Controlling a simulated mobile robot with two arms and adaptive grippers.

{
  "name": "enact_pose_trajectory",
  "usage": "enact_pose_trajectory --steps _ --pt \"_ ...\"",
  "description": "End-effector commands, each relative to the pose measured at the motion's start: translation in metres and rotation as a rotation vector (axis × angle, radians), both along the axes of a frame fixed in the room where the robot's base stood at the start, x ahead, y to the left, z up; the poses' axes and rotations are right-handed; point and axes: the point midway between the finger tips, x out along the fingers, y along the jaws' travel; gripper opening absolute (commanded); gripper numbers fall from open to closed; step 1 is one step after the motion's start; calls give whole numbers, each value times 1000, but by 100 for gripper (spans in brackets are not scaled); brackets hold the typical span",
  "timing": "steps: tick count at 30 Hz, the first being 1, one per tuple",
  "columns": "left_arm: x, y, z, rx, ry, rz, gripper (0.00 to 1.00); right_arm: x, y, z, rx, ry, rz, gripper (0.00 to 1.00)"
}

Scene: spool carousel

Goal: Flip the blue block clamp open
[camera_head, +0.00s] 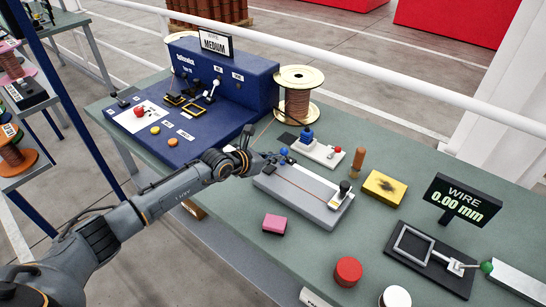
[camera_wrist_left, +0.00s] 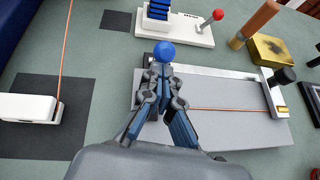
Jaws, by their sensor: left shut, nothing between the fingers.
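The grey block (camera_head: 308,196) lies on the green table, with an orange wire along its top. At its far-left end is a clamp with a blue ball knob (camera_head: 283,151), also seen in the left wrist view (camera_wrist_left: 163,53). Most of this clamp is hidden behind my fingers, so its lever position is hard to tell. My left gripper (camera_head: 270,158) is shut and empty, its tips close to the blue knob; I cannot tell whether they touch. The left wrist view shows the fingertips (camera_wrist_left: 161,78) just below the knob. My right gripper is not in view.
A black-knobbed clamp (camera_head: 342,190) stands at the block's other end. Behind are a white base (camera_head: 324,154) with a blue stack and red knob, and a wire spool (camera_head: 298,105).

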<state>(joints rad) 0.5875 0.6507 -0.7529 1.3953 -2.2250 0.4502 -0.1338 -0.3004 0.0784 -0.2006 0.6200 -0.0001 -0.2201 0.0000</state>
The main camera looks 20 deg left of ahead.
Motion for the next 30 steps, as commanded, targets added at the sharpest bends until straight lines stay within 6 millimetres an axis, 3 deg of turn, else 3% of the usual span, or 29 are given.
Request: enact_pose_trajectory --steps 30 --pt "16 -6 18 67 183 0 0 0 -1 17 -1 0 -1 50"
